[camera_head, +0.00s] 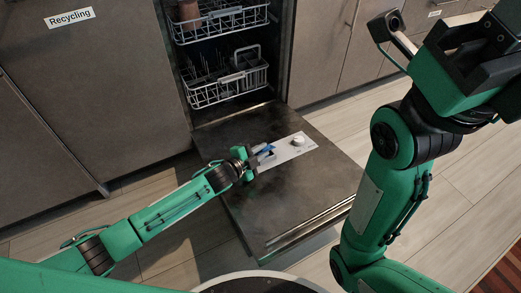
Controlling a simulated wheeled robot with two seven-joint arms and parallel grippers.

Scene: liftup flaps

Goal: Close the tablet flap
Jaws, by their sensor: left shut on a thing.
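The dishwasher door (310,190) is folded down, its dark inner face up. A light dispenser panel (290,151) is set in it, with a pale round knob or cap (298,140) near its right end. A small blue part, which looks like the tablet flap (265,149), stands up from the panel's left end. My left gripper (257,158) reaches in from the left and is shut on it; the fingers partly hide it. My right arm rises at the right, close to the camera. Its gripper's fingers cannot be made out clearly.
Above the door, two wire racks (230,85) sit inside the open dishwasher, the upper one holding a brown item (188,12). Grey cabinets stand on both sides, the left one labelled Recycling (70,18). Wooden floor (445,190) lies clear to the right.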

